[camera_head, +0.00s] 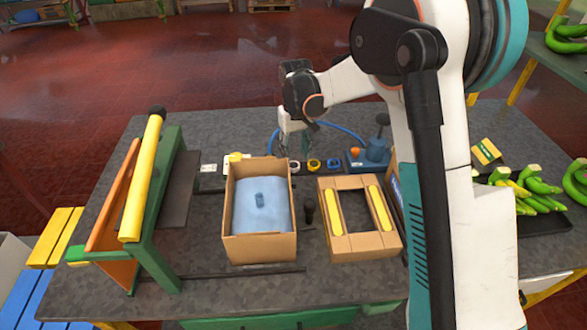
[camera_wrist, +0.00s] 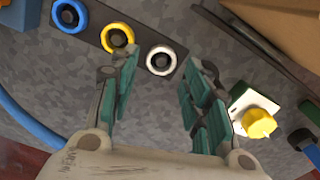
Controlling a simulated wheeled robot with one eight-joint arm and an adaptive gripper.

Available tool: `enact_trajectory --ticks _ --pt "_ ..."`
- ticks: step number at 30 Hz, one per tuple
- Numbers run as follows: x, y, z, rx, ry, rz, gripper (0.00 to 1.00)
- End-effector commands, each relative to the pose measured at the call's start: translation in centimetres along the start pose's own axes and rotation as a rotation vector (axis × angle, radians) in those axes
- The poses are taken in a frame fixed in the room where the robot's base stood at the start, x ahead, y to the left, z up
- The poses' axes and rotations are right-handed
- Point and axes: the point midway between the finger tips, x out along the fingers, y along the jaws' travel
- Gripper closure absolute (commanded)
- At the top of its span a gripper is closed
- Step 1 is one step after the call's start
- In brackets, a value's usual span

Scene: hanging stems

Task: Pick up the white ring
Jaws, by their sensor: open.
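The white ring (camera_wrist: 161,47) lies on a dark strip, between my gripper's fingertips as seen in the wrist view. In the head view the white ring (camera_head: 295,167) is small, just below the gripper. My gripper (camera_wrist: 160,62) is open and empty, its teal-padded fingers spread to either side of the ring. In the head view my gripper (camera_head: 292,150) points down over the back of the table, behind the cardboard box. How high the fingertips are above the ring is hard to tell.
A yellow ring (camera_wrist: 118,25) and a blue ring (camera_wrist: 70,3) sit on the same strip. A white block with a yellow knob (camera_wrist: 258,124) is on the other side. The open cardboard box (camera_head: 262,247) with blue lining stands in front. A blue hose (camera_head: 345,131) curves behind.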

Motion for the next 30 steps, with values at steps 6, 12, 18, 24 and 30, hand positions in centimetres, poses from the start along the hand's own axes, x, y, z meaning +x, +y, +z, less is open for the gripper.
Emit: enact_trajectory --ticks 6,12,18,24,30 --pt "2.0 -0.2 -0.1 0.000 0.000 0.000 0.56" --pt "4.8 -0.3 -0.2 0.000 0.000 0.000 0.56" --pt "5.2 -0.3 -0.2 0.000 0.000 0.000 0.56" --pt "5.2 -0.3 -0.2 0.000 0.000 0.000 0.77" --pt "5.2 -0.3 -0.2 0.000 0.000 0.000 0.77"
